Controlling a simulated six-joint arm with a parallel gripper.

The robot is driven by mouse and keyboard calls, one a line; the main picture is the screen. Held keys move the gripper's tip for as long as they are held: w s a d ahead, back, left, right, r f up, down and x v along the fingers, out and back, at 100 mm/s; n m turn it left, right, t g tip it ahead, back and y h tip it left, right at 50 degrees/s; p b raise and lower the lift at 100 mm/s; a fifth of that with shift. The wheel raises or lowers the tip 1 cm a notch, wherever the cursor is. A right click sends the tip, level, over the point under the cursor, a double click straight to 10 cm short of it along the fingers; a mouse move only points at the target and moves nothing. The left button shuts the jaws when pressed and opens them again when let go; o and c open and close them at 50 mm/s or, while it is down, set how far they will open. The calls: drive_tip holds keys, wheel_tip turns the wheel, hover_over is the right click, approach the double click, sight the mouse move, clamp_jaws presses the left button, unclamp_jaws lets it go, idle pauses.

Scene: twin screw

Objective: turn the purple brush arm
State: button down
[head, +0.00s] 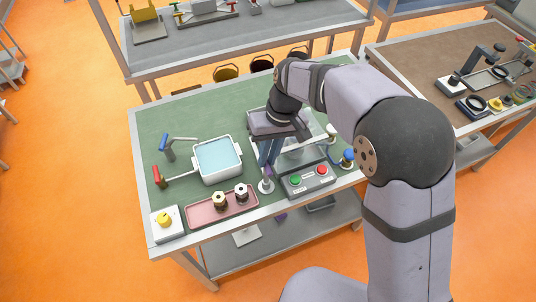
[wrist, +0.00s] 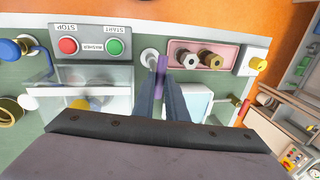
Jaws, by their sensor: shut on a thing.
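The purple brush arm (wrist: 161,66) shows in the wrist view between my fingertips, beside the round top of a white post. In the head view the brush arm (head: 268,171) is a small purple piece above the white post (head: 266,187), mostly hidden by my fingers. My gripper (head: 267,160) points down over the table's front middle and is shut on the brush arm. It also shows in the wrist view (wrist: 161,82), with one finger on each side of the purple piece.
A washer panel (head: 307,180) with green and red buttons stands right of the post, before a clear-walled box (wrist: 92,88). A pink tray (head: 233,211) with two nut-like pieces and a blue-filled basin (head: 241,173) lie left. A yellow-knob box (head: 166,224) sits at the front-left corner.

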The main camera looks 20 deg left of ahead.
drive_tip(key=shift+a+r+n, duration=0.1)
drive_tip(key=shift+n, duration=0.3)
drive_tip(key=c, duration=1.8)
unclamp_jaws()
drive_tip(key=shift+o, duration=0.2)
wheel_tip(320, 180, up, 7)
drive_tip(key=w+d+b, duration=0.1)
drive_tip(key=b, duration=0.1)
